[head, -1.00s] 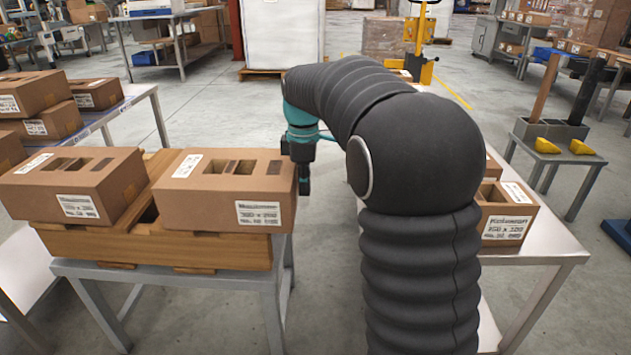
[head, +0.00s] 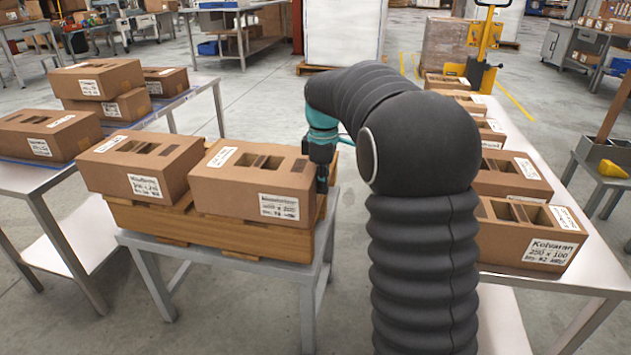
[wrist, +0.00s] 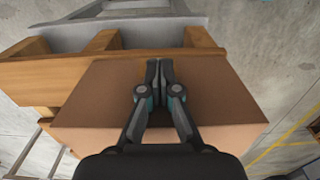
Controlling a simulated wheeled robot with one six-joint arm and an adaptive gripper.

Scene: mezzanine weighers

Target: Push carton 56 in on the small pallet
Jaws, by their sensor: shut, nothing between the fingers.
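The small wooden pallet (head: 150,226) lies on a grey stand and bears two brown cartons side by side. The right carton (head: 235,196) has a white label on its front and slots in its top. The left carton (head: 130,178) stands close beside it, with a narrow gap. I cannot read the number 56 on either. My gripper (head: 322,186) is shut and empty, pointing down at the right side of the right carton. In the wrist view my closed fingers (wrist: 159,68) are in front of a carton's brown face (wrist: 100,100); I cannot tell whether they touch it.
A steel table (head: 190,100) with several cartons stands at the left. Another table (head: 560,276) at the right bears a row of cartons. A yellow pallet truck (head: 483,45) stands at the back. Open floor lies behind the pallet stand.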

